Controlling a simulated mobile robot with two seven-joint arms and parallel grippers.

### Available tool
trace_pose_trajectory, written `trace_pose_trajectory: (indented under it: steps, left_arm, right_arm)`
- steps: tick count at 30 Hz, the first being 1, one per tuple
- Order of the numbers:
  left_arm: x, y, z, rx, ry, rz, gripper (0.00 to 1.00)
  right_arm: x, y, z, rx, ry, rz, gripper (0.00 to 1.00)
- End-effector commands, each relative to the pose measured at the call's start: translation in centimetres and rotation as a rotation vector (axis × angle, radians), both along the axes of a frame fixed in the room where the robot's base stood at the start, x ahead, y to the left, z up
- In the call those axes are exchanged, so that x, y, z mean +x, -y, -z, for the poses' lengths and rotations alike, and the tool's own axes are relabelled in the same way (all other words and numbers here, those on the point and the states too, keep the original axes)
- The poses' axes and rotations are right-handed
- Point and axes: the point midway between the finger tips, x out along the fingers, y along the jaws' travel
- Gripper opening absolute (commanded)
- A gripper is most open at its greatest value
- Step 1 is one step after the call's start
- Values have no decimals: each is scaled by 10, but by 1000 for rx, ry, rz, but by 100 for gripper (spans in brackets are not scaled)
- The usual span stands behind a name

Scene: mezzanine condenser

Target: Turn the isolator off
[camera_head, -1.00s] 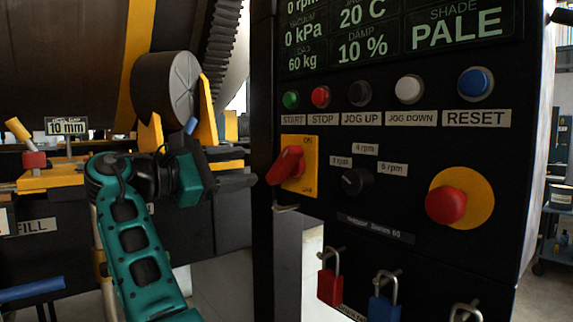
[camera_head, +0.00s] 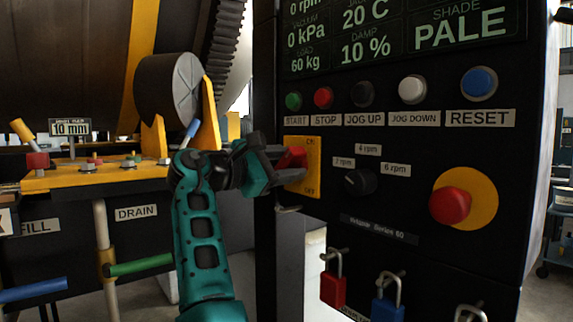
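The isolator is a red rotary handle (camera_head: 293,157) on a yellow plate (camera_head: 314,166) marked ON at the top and OFF at the bottom, on the left of the black control panel. The handle's exact angle is hidden.
The panel also carries a row of push buttons (camera_head: 412,90), a black speed knob (camera_head: 359,182) and a red mushroom button (camera_head: 450,205). Red (camera_head: 333,289) and blue (camera_head: 387,309) padlocks hang below. A yellow-topped bench (camera_head: 95,178) with green and blue handles is at the left.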

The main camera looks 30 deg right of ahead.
Motion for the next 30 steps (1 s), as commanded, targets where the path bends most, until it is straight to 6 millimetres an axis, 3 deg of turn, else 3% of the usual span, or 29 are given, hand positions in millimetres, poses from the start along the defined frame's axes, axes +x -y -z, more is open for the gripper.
trace_pose_trajectory:
  steps: [14,23,30]
  left_arm:
    - [1,0,-1,-1,3,0,43]
    - [1,0,-4,0,6,0,43]
    - [1,-3,-10,6,11,-3,43]
  right_arm:
    - [0,0,0,0,0,0,1]
    - [0,0,0,1,32,0,0]
    - [-1,0,0,11,160,1,0]
